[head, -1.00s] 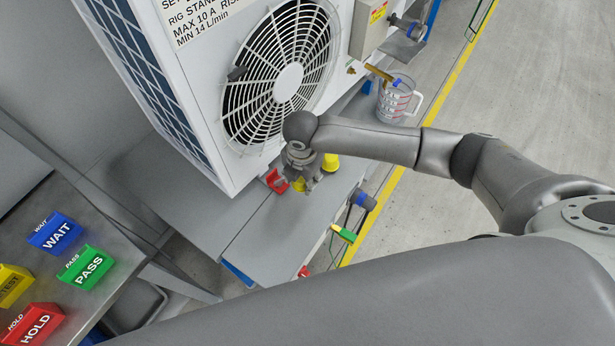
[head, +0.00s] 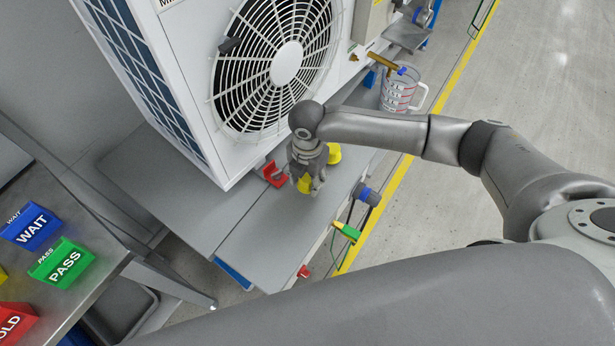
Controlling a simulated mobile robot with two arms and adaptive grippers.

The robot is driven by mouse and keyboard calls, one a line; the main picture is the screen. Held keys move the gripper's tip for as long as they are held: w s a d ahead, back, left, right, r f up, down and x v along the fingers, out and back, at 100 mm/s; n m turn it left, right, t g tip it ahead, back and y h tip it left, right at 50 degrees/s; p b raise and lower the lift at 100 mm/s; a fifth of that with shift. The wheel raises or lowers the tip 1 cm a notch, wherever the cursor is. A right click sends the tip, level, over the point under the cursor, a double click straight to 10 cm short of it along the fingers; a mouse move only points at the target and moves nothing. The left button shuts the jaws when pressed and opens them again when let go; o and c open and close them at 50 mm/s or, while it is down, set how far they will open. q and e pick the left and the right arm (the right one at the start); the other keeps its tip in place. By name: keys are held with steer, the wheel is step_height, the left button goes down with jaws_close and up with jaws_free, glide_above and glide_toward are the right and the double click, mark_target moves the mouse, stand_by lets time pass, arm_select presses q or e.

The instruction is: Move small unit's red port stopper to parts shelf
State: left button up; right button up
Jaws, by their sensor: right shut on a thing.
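My right gripper (head: 306,182) hangs over the grey bench shelf below the large white fan unit (head: 190,60), its fingers pointing down. A small yellow piece (head: 304,185) shows between its fingers, which are shut on it. Whether the piece touches the shelf is hard to tell. A red block-like piece (head: 275,175) sits just left of the gripper, by the unit's lower edge. Another small red piece (head: 303,271) shows at the shelf's front edge, lower down. I cannot tell whether either is the stopper. My left gripper is out of view.
A yellow piece (head: 333,153) stands right behind the gripper. A blue-ended fitting (head: 368,195) and a green piece (head: 347,231) stick out at the shelf's front edge. A measuring jug (head: 398,92) stands further back.

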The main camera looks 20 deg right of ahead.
steer(key=shift+f+b, duration=0.4)
steer(key=shift+f, duration=0.25)
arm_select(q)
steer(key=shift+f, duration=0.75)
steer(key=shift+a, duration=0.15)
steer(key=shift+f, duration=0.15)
arm_select(e)
steer(key=shift+f, duration=0.5)
steer(key=o, duration=1.2)
step_height(320, 180, up, 12)
steer(key=shift+r, duration=0.1)
